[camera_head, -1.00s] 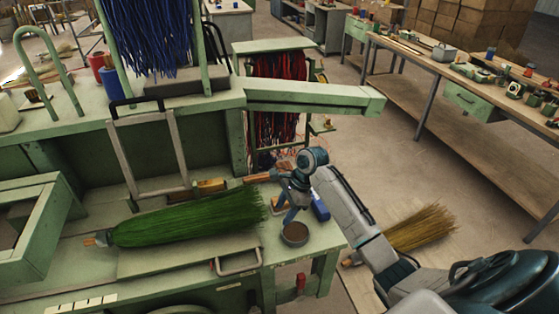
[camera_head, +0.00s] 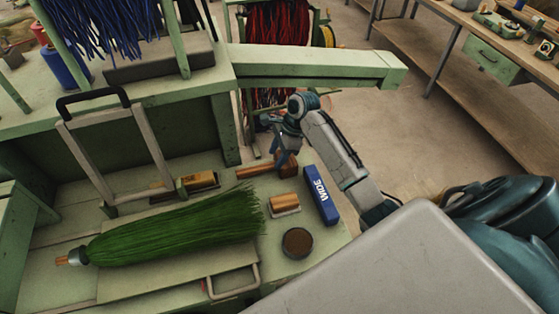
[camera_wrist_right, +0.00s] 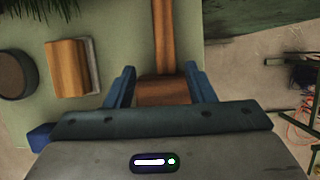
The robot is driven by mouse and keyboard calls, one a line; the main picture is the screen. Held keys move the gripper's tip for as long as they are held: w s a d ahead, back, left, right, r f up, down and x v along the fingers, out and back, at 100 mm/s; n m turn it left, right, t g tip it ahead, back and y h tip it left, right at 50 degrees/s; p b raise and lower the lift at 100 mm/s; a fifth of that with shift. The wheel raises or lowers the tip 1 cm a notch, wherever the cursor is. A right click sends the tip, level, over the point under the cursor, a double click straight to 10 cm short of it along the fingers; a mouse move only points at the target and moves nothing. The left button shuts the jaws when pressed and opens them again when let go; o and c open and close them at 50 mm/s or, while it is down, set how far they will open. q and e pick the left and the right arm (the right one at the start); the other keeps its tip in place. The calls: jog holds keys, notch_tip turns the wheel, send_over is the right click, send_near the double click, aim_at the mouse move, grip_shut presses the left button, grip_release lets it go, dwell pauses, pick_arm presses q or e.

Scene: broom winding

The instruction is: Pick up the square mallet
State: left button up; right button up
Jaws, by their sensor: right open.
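The square mallet lies on the green bench. Its wooden handle (camera_head: 252,171) points left in the head view, and its brown block head (camera_head: 287,167) is partly hidden by my right gripper (camera_head: 283,157). In the right wrist view the mallet's handle (camera_wrist_right: 164,38) runs away from me and its head (camera_wrist_right: 163,91) lies between the two blue fingers of my right gripper (camera_wrist_right: 158,76). The fingers are open, one on each side of the head; I cannot tell whether they touch it. My left gripper is not in view.
A blue box marked "WIDE" (camera_head: 320,195), a small wooden block brush (camera_head: 285,204) and a round dark tin (camera_head: 297,242) are close by. A green broom (camera_head: 175,228) lies to the left. A green beam (camera_head: 315,65) is behind the arm.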

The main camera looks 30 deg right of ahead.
aim_at(268, 165)
jog(key=shift+w+a+f, duration=0.1)
jog(key=shift+a+f, duration=0.05)
jog(key=shift+f, duration=0.25)
jog(key=p+x, duration=0.1)
jog(key=x, duration=0.2)
jog(key=p+x, duration=0.1)
jog(key=shift+w+a+f+p, duration=0.2)
jog(key=shift+w+a+p, duration=0.15)
jog(key=shift+w+a, duration=0.05)
jog(key=shift+a+f, duration=0.1)
jog(key=shift+f, duration=0.25)
grip_shut()
